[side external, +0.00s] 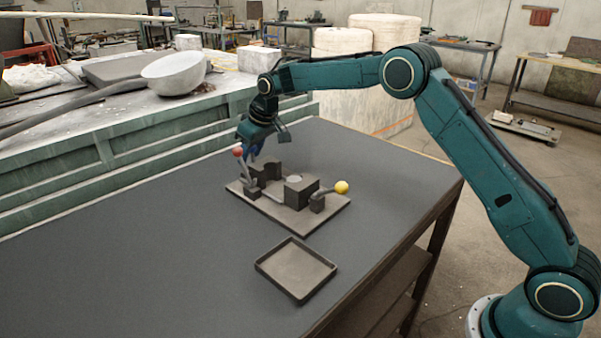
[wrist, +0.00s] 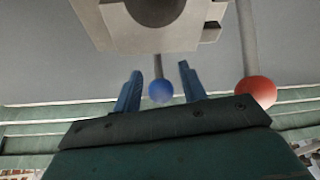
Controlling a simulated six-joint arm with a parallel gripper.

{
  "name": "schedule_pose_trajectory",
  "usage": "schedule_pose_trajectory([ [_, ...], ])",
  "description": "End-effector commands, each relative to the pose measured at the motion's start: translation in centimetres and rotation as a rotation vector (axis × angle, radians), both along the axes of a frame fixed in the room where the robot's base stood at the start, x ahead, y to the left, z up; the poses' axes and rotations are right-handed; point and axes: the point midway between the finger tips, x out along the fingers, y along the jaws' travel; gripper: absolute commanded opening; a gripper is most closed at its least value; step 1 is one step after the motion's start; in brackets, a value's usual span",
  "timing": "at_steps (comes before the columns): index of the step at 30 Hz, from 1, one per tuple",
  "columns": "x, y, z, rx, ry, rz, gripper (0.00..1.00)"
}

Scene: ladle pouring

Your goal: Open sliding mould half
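The mould assembly rests on a base plate (side external: 322,217) on the grey table. One dark mould block (side external: 267,169) stands nearer my gripper and the other block (side external: 301,187) nearer the yellow knob (side external: 341,187). The blocks look apart, with a gap between them. In the wrist view a mould block (wrist: 150,36) with a round recess fills the top. A blue knob (wrist: 161,91) on a rod extends from it. My gripper (wrist: 160,68) is open, its blue fingers on either side of the blue knob with gaps showing. A red knob (wrist: 257,92) stands to the right; it also shows in the side view (side external: 238,152).
An empty dark tray (side external: 297,270) lies on the table in front of the base plate. A green-sided bench (side external: 120,155) with a white bowl (side external: 173,73) borders the table's far left edge.

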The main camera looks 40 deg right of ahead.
Motion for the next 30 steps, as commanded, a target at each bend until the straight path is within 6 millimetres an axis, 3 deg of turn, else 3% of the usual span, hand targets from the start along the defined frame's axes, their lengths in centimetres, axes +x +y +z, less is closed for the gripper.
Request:
schedule_pose_trajectory([
  [8,-0.2,0.0,0.1,0.000,0.004,0.000,0.42],
  [14,-0.6,-0.2,1.2,-0.001,0.003,0.000,0.42],
  [30,-3.6,-0.9,8.9,0.000,0.000,-0.001,0.42],
])
